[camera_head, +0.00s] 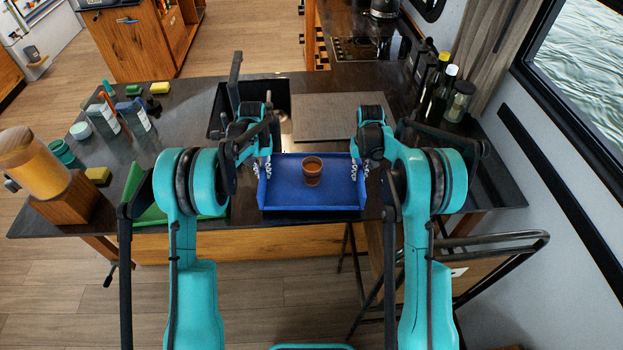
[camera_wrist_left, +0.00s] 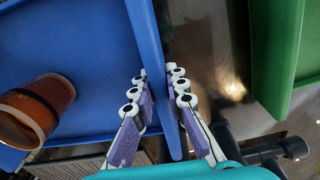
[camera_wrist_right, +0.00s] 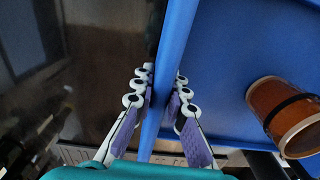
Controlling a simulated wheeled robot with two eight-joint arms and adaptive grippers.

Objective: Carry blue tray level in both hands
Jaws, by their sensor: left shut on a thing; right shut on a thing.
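The blue tray (camera_head: 285,195) is at the near edge of the dark counter in the head view, and it looks level. A brown cup (camera_head: 312,171) with a dark band stands upright on it; it also shows in the left wrist view (camera_wrist_left: 38,108) and the right wrist view (camera_wrist_right: 280,112). My left gripper (camera_head: 265,168) is shut on the tray's left wall, one finger on each side (camera_wrist_left: 160,95). My right gripper (camera_head: 358,170) is shut on the tray's right wall in the same way (camera_wrist_right: 160,90). Whether the tray touches the counter is hard to tell.
A green tray (camera_head: 150,205) lies left of the blue tray. Beyond is a sink (camera_head: 240,100) with a tall faucet, and a grey board (camera_head: 325,117). Bottles (camera_head: 440,90) stand at the right back. Sponges, bottles and a wooden block (camera_head: 68,200) crowd the left.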

